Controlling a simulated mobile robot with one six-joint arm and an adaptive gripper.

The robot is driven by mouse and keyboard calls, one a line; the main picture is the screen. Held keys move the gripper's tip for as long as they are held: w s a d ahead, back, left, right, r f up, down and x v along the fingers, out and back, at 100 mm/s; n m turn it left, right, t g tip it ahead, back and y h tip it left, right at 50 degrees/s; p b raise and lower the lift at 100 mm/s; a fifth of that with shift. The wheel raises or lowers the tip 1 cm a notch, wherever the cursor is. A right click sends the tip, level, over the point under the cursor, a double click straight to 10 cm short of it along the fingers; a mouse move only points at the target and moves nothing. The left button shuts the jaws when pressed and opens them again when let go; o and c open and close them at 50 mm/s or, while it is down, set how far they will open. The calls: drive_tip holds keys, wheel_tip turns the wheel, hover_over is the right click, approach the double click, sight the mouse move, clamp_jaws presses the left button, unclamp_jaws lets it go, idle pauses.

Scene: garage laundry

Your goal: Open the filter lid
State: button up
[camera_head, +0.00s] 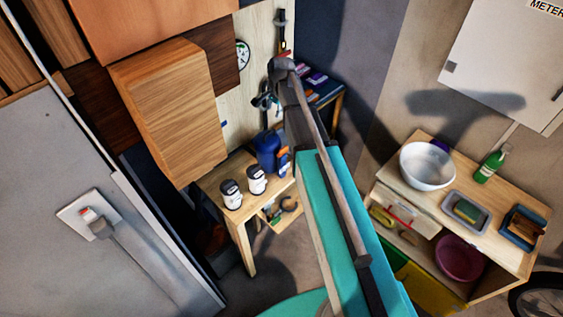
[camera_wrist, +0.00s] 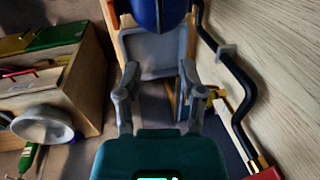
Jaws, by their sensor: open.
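I cannot clearly identify a filter lid in either view. A blue, rounded object (camera_wrist: 158,12) is cut off by the top edge of the wrist view, just beyond a pale grey, panel-like part (camera_wrist: 152,58). My gripper (camera_wrist: 159,76) is open, its two grey fingers apart with nothing held between them. The grey part lies beyond the fingertips; I cannot tell how far. In the head view a blue container (camera_head: 267,150) stands at the back of a wooden bench, partly hidden by my arm. My gripper is small there and its fingertips are unclear.
Two white jars (camera_head: 231,194) stand on the bench (camera_head: 212,186). A wooden cabinet (camera_head: 172,108) hangs above it. A black bent pipe (camera_wrist: 232,72) runs along the right in the wrist view. A shelf unit (camera_head: 508,250) with a white bowl (camera_head: 427,166) stands at right.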

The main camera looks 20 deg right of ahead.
drive_tip(key=s+a+f+n+b, duration=0.1)
drive_tip(key=s+f+n+b, duration=0.3)
drive_tip(key=s, duration=0.4)
drive_tip(key=s+a+f+n+g+b, duration=0.1)
drive_tip(key=s+f+n+b, duration=0.3)
drive_tip(key=s+f+b, duration=0.3)
drive_tip(key=s, duration=0.2)
drive_tip(key=shift+s+n+h, duration=0.3)
drive_tip(key=shift+n, duration=0.1)
idle(0.5)
drive_tip(key=s+n+g, duration=0.1)
drive_tip(key=s+n, duration=0.2)
drive_tip(key=s, duration=0.3)
drive_tip(key=shift+a, duration=0.15)
drive_tip(key=shift+s, duration=0.1)
